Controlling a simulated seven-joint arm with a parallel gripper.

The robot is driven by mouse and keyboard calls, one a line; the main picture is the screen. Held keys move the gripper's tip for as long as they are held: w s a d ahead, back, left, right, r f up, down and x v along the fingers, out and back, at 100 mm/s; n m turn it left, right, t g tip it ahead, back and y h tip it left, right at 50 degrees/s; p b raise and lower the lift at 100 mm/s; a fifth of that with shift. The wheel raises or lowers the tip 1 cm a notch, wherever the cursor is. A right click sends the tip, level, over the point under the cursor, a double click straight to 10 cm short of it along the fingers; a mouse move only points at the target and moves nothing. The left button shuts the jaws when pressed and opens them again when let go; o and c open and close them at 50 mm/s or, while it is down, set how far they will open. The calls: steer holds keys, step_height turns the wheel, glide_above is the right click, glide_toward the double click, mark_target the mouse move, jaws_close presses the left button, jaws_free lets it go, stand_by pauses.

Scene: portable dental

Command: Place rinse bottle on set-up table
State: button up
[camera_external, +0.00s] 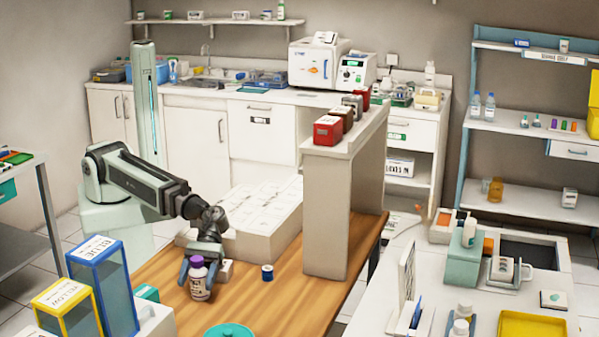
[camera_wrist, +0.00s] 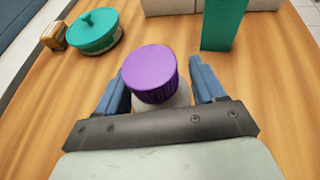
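A white bottle with a purple cap (camera_external: 199,281), which looks like the rinse bottle, stands upright on the wooden table (camera_external: 285,300). It has a label whose text I cannot read. My gripper (camera_external: 199,268) is low over the table with its blue fingers on either side of the bottle. In the wrist view the purple cap (camera_wrist: 150,73) is between the spread fingers of my gripper (camera_wrist: 157,74). A gap shows between the cap and the right finger. I cannot tell which surface is the set-up table.
Next to the bottle are a small blue roll (camera_external: 267,273) and a teal lidded bowl (camera_external: 229,331). Blue (camera_external: 102,285) and yellow (camera_external: 70,308) boxes stand left. A raised shelf (camera_external: 327,215) rises behind. A cluttered white table (camera_external: 385,322) is at right. Bare wood lies right of the bottle.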

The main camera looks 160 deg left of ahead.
steer(key=c, duration=1)
steer(key=shift+o, duration=0.2)
